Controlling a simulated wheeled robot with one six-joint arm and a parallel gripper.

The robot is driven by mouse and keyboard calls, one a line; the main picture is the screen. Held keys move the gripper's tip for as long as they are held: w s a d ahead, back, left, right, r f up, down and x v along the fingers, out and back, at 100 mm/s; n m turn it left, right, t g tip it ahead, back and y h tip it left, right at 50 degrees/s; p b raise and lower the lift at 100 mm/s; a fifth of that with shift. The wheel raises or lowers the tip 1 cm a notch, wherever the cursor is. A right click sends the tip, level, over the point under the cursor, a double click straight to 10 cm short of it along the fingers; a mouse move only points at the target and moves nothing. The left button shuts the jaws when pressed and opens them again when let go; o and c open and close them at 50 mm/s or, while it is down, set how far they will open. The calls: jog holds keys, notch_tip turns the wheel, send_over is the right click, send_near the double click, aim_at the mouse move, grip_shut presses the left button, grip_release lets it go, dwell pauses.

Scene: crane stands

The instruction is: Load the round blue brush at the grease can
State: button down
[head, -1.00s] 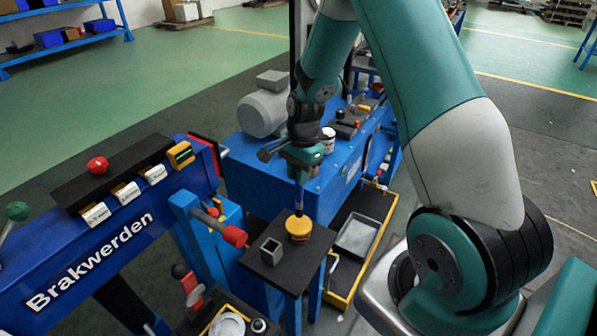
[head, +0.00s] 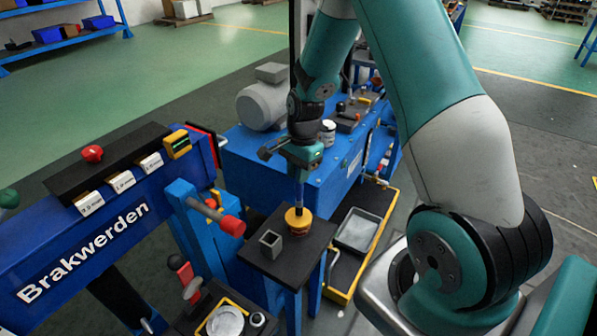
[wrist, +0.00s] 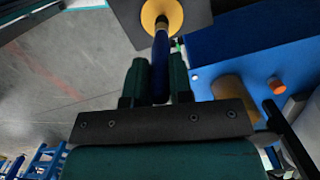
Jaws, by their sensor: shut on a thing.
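The round blue brush (head: 298,193) hangs upright from my gripper (head: 300,176), just above or into the top of the grease can. The grease can (head: 298,222) is a small round yellow-and-brown can on a black-topped stand (head: 276,262). In the wrist view, the blue brush handle (wrist: 160,70) sits between the two dark green fingers of my gripper (wrist: 157,75), which are shut on it. Its far end reaches the middle of the can's yellow top (wrist: 172,12). The bristles are hidden or too small to tell how deep they sit.
A grey square holder (head: 270,244) stands beside the can. The blue Brakwerden beam (head: 90,235) and a red-ended bar (head: 231,226) are at left. A blue machine bench (head: 250,145) with a grey motor (head: 262,108) is behind. A grey tray (head: 357,231) lies to the right.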

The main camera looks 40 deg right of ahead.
jog(key=shift+f, duration=0.6)
dwell(1.5)
notch_tip(320, 180, up, 7)
jog(key=p, duration=0.6)
jog(key=shift+r, duration=0.15)
dwell(0.7)
